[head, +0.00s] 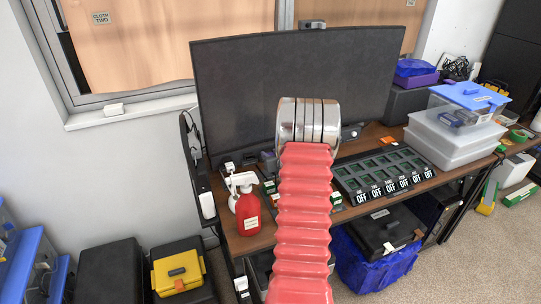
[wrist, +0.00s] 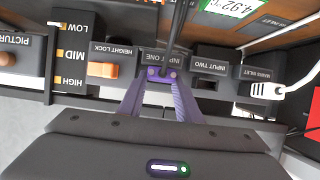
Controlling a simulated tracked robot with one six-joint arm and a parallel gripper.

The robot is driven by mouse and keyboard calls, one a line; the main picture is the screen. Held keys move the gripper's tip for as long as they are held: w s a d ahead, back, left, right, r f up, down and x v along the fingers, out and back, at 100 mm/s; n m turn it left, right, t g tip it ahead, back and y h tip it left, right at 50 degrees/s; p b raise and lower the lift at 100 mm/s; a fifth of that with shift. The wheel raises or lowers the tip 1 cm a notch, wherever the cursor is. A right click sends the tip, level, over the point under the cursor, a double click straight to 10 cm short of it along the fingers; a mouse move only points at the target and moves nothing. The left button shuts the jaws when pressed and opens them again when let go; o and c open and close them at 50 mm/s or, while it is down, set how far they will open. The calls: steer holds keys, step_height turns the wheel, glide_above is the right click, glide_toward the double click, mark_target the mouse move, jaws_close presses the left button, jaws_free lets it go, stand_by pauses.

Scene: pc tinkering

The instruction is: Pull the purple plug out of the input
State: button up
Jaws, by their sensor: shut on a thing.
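The purple plug (wrist: 162,74) is in the wrist view, in front of the block labelled INPUT ONE (wrist: 172,58), with a dark cable (wrist: 178,30) running up across it. My gripper (wrist: 161,82) has its two purple fingers closed in on the plug from below. The fingertips and plug are alike in colour, so their border is hard to make out. I cannot tell how deep the plug sits in the input. In the head view my red-sleeved arm reaches toward the monitor (head: 230,95) and hides the gripper and the plug.
INPUT TWO (wrist: 209,66) is just right of the plug, then a white plug (wrist: 268,90) at MAIN INLET. An orange height-lock switch (wrist: 103,70) is to the left. On the desk, a red spray bottle (head: 247,212) stands left of my arm and a black switch panel (head: 385,180) right.

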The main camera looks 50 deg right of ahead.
steer(key=shift+s, duration=0.1)
stand_by(0.3)
steer(key=shift+s+a, duration=0.15)
jaws_close()
steer(key=shift+s+a+f, duration=0.15)
steer(key=shift+s+a, duration=0.05)
steer(key=shift+s, duration=0.15)
steer(key=shift+s, duration=0.1)
steer(key=shift+s+a, duration=0.55)
steer(key=shift+s, duration=0.3)
steer(key=shift+s+a, duration=0.5)
steer(key=shift+s, duration=0.3)
steer(key=shift+s+r, duration=0.1)
steer(key=shift+r, duration=0.15)
steer(key=v, duration=0.6)
steer(key=shift+r, duration=0.3)
